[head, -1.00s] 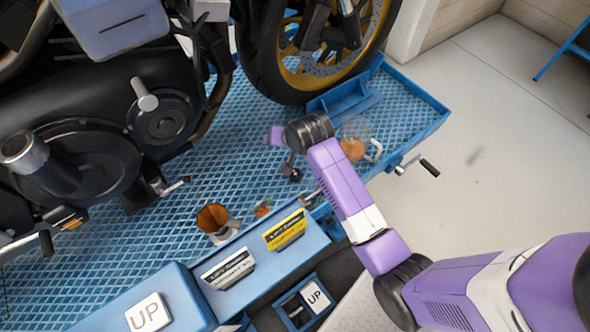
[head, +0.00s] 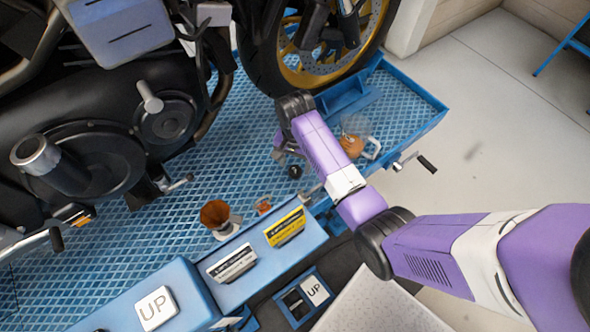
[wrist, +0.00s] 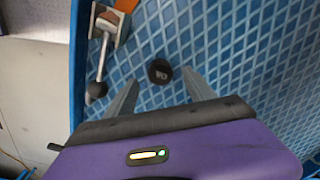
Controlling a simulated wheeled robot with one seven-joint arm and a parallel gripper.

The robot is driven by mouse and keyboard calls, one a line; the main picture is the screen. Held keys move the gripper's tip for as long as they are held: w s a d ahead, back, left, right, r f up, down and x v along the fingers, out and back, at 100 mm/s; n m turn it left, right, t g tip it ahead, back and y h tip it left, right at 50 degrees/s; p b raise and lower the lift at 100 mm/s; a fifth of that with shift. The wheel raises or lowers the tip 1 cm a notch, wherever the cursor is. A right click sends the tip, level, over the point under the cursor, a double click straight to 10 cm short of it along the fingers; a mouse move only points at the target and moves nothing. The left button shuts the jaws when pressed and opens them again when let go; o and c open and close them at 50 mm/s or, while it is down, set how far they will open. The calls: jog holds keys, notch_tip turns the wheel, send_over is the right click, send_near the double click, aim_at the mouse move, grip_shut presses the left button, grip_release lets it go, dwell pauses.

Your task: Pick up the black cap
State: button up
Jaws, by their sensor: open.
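The black cap (wrist: 159,71) is a small round dark disc with a faint mark on its top. It lies flat on the blue diamond-patterned platform (wrist: 225,40). In the wrist view my gripper (wrist: 160,79) is open, and its two grey fingertips point at the platform on either side of the cap's near edge. They do not grip it; their height above the surface is hard to tell. In the head view the cap (head: 295,171) shows as a small dark spot beside my gripper (head: 283,157), which is partly hidden by my arm.
A lever with a black knob (wrist: 96,89) stands left of the cap, by the platform's raised edge (wrist: 77,60). A glass mug (head: 357,137) and a brown cone (head: 215,215) stand on the platform. The motorcycle wheel (head: 265,70) rises behind my gripper.

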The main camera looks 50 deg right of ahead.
aim_at(295, 172)
jog(key=shift+f, duration=1.25)
jog(key=c, duration=1.4)
jog(key=shift+o, duration=0.2)
jog(key=shift+r, duration=0.1)
